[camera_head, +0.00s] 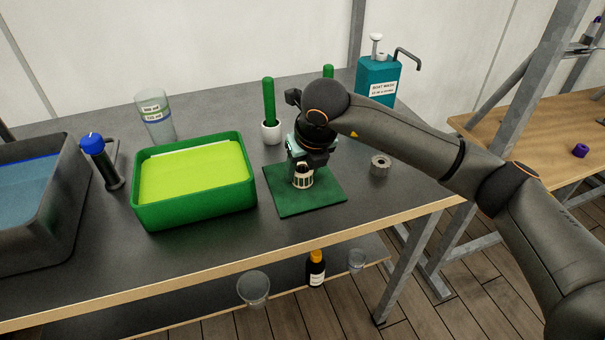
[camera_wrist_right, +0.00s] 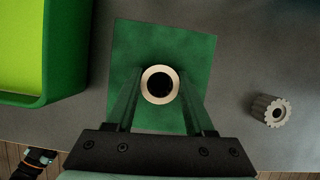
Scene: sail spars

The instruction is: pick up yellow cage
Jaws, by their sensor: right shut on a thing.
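A small pale cream-yellow cage with dark slots (camera_head: 303,181) stands upright over the green square mat (camera_head: 325,199). I cannot tell whether it touches the mat. My right gripper (camera_head: 302,168) points down from above and is shut on the cage. In the right wrist view the cage shows from above as a cream ring with a dark centre (camera_wrist_right: 147,76), between the two fingers of the gripper (camera_wrist_right: 160,88). My left gripper is not in view.
A green tray with a bright yellow-green inside (camera_head: 205,205) stands left of the mat. A grey toothed ring (camera_head: 380,167) lies to its right. Behind are a white pot with a green-handled tool (camera_head: 271,132) and a teal pump bottle (camera_head: 377,82). A dark bin (camera_head: 62,225) is far left.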

